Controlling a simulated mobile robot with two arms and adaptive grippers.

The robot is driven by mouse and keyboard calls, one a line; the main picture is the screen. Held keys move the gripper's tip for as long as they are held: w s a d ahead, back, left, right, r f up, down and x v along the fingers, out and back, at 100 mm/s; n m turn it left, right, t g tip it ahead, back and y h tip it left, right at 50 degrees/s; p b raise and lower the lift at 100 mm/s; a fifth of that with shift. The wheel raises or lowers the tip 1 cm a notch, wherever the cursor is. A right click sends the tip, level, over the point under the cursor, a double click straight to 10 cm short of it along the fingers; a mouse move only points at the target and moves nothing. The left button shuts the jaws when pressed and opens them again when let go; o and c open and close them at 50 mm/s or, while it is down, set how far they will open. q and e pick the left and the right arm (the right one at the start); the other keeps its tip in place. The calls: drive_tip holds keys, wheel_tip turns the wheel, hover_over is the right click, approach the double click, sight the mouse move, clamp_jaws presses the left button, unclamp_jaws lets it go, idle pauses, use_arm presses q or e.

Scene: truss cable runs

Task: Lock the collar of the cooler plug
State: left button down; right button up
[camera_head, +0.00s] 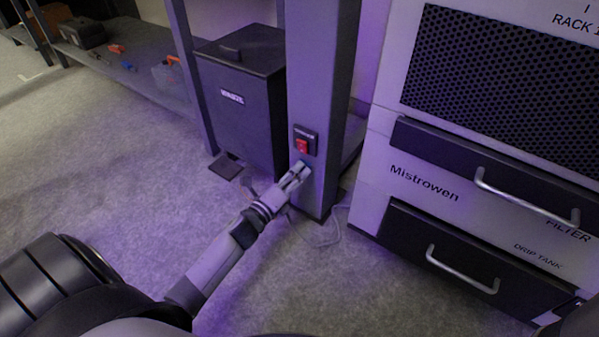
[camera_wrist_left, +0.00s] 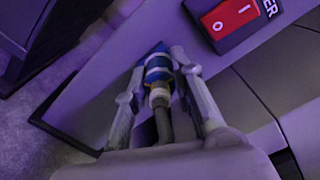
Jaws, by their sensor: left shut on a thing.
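The cooler plug (camera_wrist_left: 158,80) shows in the left wrist view, with a blue and white collar and a dark grey cable running back from it. It points at the face of the post (camera_head: 318,80), below the red power switch (camera_head: 302,146), which also shows in the left wrist view (camera_wrist_left: 229,17). My left gripper (camera_head: 301,171) is at the post just under the switch. In the left wrist view its fingers (camera_wrist_left: 160,62) are closed around the plug's collar. The socket behind the plug is hidden, so I cannot tell how the plug sits. My right gripper is not in view.
A dark lidded bin (camera_head: 243,100) stands left of the post. The rack cabinet (camera_head: 424,189) with drawer handles (camera_head: 462,270) stands to the right. A thin cable (camera_head: 338,225) lies on the floor by the post. The carpet at left is clear.

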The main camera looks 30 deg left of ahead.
use_arm(q)
drive_tip(key=shift+w, duration=0.1)
drive_tip(key=shift+w+r+m+b, duration=0.1)
drive_tip(key=shift+m+b, duration=0.3)
drive_tip(key=shift+m, duration=1)
drive_tip(key=m+b, duration=0.1)
drive_tip(key=m, duration=0.1)
drive_tip(key=shift+w+m, duration=0.1)
drive_tip(key=shift+m, duration=0.3)
drive_tip(key=c, duration=1.3)
unclamp_jaws()
